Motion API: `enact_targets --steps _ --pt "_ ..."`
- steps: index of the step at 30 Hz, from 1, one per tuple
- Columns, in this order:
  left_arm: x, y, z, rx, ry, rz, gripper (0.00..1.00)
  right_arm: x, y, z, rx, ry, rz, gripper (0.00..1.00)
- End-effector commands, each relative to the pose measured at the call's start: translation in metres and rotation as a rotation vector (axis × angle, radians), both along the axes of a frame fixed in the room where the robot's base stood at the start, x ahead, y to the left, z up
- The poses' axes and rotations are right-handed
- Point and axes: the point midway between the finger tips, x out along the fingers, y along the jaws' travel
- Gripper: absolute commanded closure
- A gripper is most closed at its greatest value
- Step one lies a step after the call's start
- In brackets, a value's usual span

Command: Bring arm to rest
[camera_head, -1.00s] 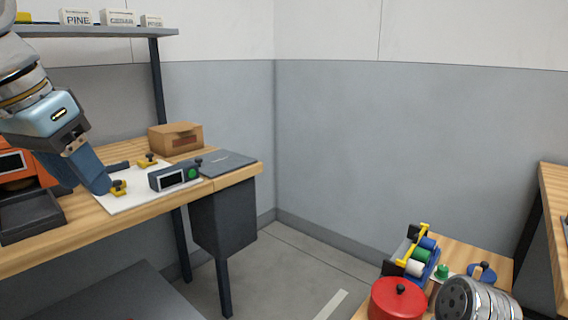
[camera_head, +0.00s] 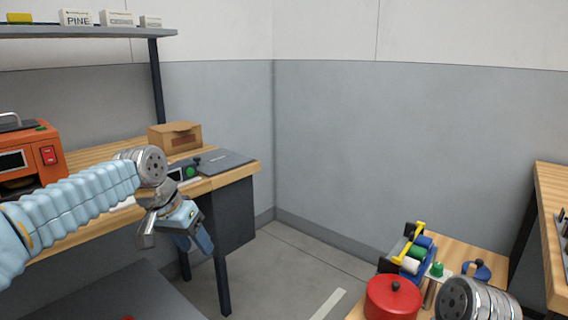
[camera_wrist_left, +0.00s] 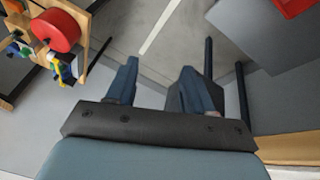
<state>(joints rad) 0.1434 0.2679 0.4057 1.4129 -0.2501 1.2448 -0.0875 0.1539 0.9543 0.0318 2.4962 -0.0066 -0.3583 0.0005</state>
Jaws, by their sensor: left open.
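My left arm comes in from the left in the head view, across the front of the wooden workbench (camera_head: 85,158). My left gripper (camera_head: 203,243) hangs in front of the bench's front edge, pointing down, with nothing in it. The left wrist view shows its two blue fingers (camera_wrist_left: 160,88) wide apart, with floor and a dark bench part behind them. My right gripper is not in view; a silver round joint, likely of my right arm, shows at the lower right of the head view.
An orange machine (camera_head: 47,150), a cardboard box (camera_head: 175,137) and a small device with a green button (camera_head: 191,171) are on the bench. A red round container (camera_head: 392,299) and a tape rack (camera_head: 408,254) stand on a low table. Open floor (camera_head: 290,270) lies between.

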Motion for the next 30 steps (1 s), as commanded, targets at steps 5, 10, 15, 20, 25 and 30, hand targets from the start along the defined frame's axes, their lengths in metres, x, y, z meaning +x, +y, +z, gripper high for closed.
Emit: enact_targets --steps 5,10,15,20,25,30 --pt "0.015 -0.042 -0.158 -0.095 0.097 0.026 0.48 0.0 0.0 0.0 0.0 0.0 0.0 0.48" --pt "-0.025 -0.075 -0.299 -0.175 0.186 0.109 0.48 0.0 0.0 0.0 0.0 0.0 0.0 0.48" --pt "-0.112 -0.092 -0.411 -0.211 0.281 0.233 0.48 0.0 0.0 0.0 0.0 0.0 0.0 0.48" --pt "-0.193 -0.092 -0.465 -0.196 0.337 0.338 0.48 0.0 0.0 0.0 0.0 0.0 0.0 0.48" --pt "-0.236 -0.087 -0.481 -0.174 0.358 0.393 0.48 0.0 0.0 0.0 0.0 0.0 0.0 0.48" --pt "-0.239 -0.086 -0.482 -0.172 0.356 0.401 0.48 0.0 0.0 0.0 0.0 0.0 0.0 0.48"
